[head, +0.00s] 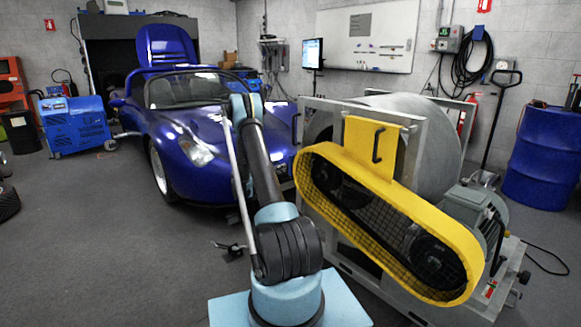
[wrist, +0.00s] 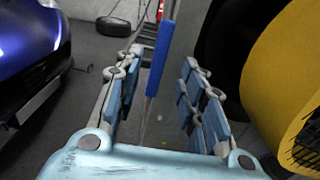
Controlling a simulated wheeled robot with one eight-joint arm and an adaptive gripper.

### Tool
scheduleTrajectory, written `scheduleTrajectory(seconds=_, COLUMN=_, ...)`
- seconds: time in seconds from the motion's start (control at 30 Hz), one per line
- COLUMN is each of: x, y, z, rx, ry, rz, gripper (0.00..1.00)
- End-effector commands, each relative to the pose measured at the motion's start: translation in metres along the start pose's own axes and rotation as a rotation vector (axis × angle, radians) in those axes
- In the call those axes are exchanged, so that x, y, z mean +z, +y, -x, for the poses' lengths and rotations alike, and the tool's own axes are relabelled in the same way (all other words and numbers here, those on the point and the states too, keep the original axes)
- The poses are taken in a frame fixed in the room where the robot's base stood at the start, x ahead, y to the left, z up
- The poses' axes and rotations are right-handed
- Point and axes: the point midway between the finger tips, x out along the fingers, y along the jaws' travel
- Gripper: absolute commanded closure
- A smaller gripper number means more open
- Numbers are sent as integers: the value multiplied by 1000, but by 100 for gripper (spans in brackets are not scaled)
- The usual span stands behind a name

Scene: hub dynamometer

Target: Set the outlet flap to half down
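I cannot make out for certain which part is the outlet flap. A yellow plate with a black handle (head: 372,147) stands upright on top of the yellow belt guard (head: 455,238) of the dynamometer in the head view. In the wrist view, my gripper (wrist: 160,60) is open, with its two blue-grey padded fingers well apart. A blue upright bar (wrist: 157,72) shows between the fingers; I cannot tell how far beyond them it is, and nothing looks gripped. In the head view my gripper is mostly hidden behind my arm.
A blue car (head: 190,115) stands to the left of my arm. The large grey drum (head: 440,135) and its frame are close on the right, and the yellow guard is near my gripper's right side. Open floor (head: 90,230) lies at left.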

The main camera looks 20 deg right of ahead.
Motion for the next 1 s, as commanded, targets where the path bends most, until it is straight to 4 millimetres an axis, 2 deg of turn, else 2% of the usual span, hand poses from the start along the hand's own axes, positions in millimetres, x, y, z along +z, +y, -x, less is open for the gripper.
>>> scheduleTrajectory(seconds=0.3, x=0, y=-1, z=-56, rx=-2, ry=0, rz=0, gripper=63)
scheduleTrajectory(seconds=0.5, x=0, y=0, z=-80, rx=-1, ry=0, rz=0, gripper=63)
scheduleTrajectory(seconds=0.7, x=0, y=0, z=-89, rx=0, ry=0, rz=0, gripper=63)
scheduleTrajectory(seconds=0.97, x=0, y=0, z=-89, rx=0, ry=0, rz=0, gripper=63)
scheduleTrajectory(seconds=1.0, x=0, y=0, z=-89, rx=0, ry=0, rz=0, gripper=72)
